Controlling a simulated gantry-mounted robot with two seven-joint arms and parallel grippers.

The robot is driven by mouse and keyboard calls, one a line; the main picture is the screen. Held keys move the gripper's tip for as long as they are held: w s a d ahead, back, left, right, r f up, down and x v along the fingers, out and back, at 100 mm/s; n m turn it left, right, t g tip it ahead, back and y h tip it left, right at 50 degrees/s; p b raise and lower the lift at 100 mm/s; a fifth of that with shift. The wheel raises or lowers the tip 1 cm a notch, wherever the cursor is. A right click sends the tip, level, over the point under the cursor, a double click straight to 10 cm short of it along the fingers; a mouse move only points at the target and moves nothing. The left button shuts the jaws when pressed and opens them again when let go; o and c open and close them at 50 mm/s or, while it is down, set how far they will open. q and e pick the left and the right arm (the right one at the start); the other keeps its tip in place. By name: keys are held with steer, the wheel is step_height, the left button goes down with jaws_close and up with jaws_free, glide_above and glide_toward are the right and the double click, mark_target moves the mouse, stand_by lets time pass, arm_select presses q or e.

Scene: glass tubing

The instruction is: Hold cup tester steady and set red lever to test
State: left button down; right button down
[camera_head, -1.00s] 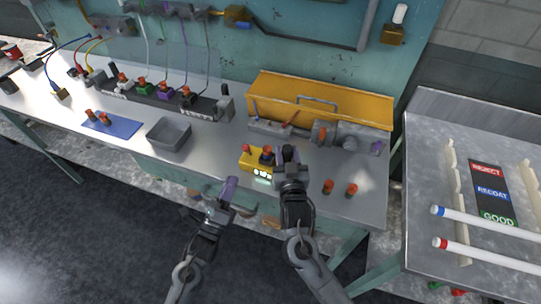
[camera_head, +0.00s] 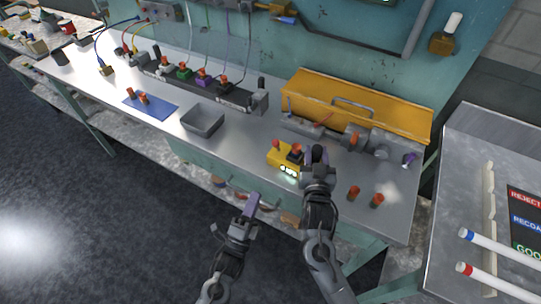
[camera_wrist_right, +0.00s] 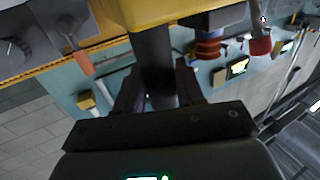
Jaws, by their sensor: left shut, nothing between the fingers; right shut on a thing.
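The cup tester (camera_head: 285,157) is a small yellow box with a lit display on its front, standing on the bench. A red knob (camera_head: 276,144), which looks like its lever, sits at its left top; it shows in the right wrist view (camera_wrist_right: 262,45). A dark cup with orange-red parts (camera_head: 296,150) is beside it. My right gripper (camera_head: 317,153) is at the tester's right side. In the right wrist view its fingers (camera_wrist_right: 160,88) are shut on a dark post joined to the yellow body (camera_wrist_right: 165,12). My left gripper (camera_head: 252,203) is shut and empty, in front of the bench edge.
A grey tray (camera_head: 203,120) and a blue mat (camera_head: 150,108) lie to the left. An orange toolbox (camera_head: 358,105) and grey machine stand behind. Two orange-topped pieces (camera_head: 365,197) stand right of my right arm. Bare bench lies between tray and tester.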

mark_target(276, 144)
arm_select(q)
steer(key=shift+w, duration=0.1)
steer(key=x, duration=1.3)
steer(key=shift+w+d+r, duration=0.1)
steer(key=shift+w+d, duration=0.05)
steer(key=shift+w, duration=0.2)
steer(key=shift+w+r, duration=0.1)
steer(key=shift+r, duration=0.05)
steer(key=g, duration=0.2)
steer(key=r+g, duration=0.1)
steer(key=shift+w+d+r+m+y, duration=0.1)
steer(key=shift+w+d+m+y, duration=0.15)
steer(key=shift+w+m+y, duration=0.15)
steer(key=shift+w+d+r+g+y, duration=0.1)
steer(key=shift+r+g+y, duration=0.15)
steer(key=shift+g, duration=0.45)
steer(key=shift+w+d+r, duration=0.3)
steer(key=shift+w+d, duration=0.05)
steer(key=shift+w, duration=0.15)
steer(key=shift+s, duration=0.1)
